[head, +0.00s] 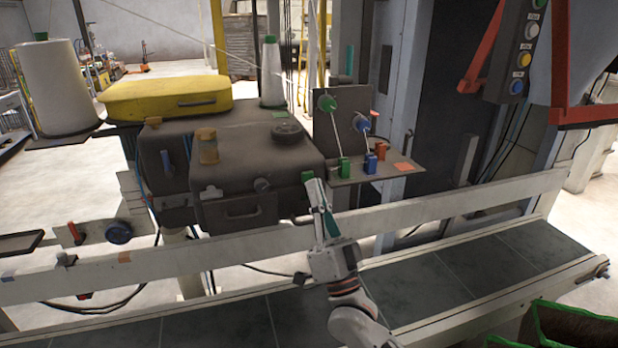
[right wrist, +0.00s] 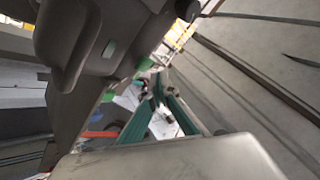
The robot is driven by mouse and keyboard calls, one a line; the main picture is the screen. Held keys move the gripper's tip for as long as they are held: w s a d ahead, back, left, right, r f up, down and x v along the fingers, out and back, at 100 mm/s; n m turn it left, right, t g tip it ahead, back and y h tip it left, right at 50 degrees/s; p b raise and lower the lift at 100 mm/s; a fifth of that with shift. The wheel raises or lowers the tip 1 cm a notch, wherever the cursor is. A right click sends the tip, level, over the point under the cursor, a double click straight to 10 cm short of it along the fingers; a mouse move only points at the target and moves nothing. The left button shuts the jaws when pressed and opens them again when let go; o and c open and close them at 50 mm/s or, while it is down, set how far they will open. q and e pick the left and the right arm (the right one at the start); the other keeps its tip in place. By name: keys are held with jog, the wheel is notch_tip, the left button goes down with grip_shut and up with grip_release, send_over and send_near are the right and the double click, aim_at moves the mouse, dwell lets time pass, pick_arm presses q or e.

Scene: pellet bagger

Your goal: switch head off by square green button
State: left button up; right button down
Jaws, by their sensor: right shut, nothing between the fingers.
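Two small green patches show on the dark body in the right wrist view, the upper one (right wrist: 109,48) more square; I cannot tell for sure which is the button. My right gripper (head: 316,185) is shut and empty, its fingertips pointing up just below and beside the button. I cannot tell whether they touch it. Its teal fingers show in the right wrist view (right wrist: 157,88). My left gripper is not in view.
A small shelf (head: 345,181) right of the head carries green, blue and orange blocks with levers. A pale rail (head: 450,213) and conveyor (head: 490,265) run below. A control box (head: 519,60) with coloured buttons hangs upper right. A white thread cone (head: 58,85) stands left.

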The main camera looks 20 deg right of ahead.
jog(key=s+p, duration=0.2)
jog(key=s, duration=0.3)
jog(key=shift+s+d, duration=0.1)
jog(key=shift+s, duration=0.3)
notch_tip(320, 180, down, 14)
jog(key=s+a+f+n+g+y, duration=0.1)
jog(key=s+a+n+g+y, duration=0.1)
jog(key=n+g, duration=0.35)
jog(key=s+d+f+n+g+h, duration=0.1)
jog(key=s+f+g, duration=0.4)
jog(key=f, duration=0.8)
jog(key=s+d+f+n+g+h, duration=0.2)
jog(key=s+d+f+n+g, duration=0.1)
jog(key=s+f, duration=0.8)
notch_tip(320, 180, down, 3)
jog(key=shift+s+d+f+n+g, duration=0.15)
jog(key=shift+d+n+g, duration=0.35)
jog(key=shift+g, duration=0.75)
jog(key=shift+d, duration=0.1)
